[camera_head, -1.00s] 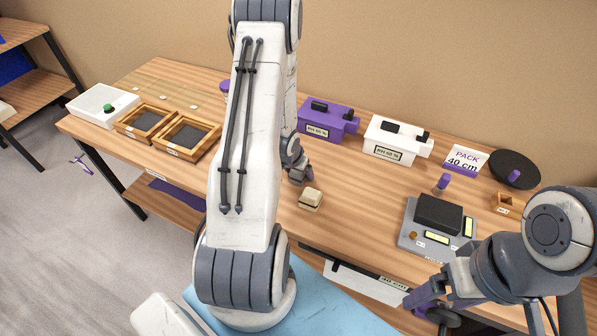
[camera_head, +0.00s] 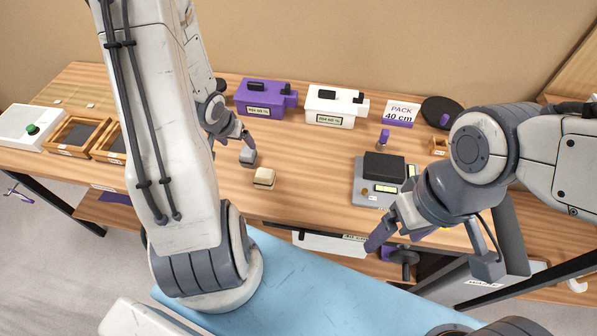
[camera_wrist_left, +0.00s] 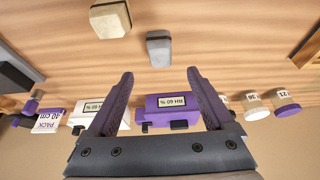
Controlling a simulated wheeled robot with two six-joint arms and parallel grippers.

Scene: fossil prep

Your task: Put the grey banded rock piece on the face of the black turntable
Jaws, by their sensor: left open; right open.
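The grey rock piece (camera_head: 248,157) is a small block on the table, just left of a cream block in the head view. The black turntable (camera_head: 436,108) is a dark disc at the back right. My right gripper (camera_head: 395,240) is open near the table's front edge, partly hidden by its own arm.
The cream block (camera_head: 264,178) is close to the grey piece. A purple box (camera_head: 262,97) and a white box (camera_head: 334,106) stand behind. A PACK sign (camera_head: 400,113), a purple-topped post (camera_head: 383,139) and a grey device (camera_head: 370,187) lie towards the turntable. Wooden trays (camera_head: 72,134) stand left.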

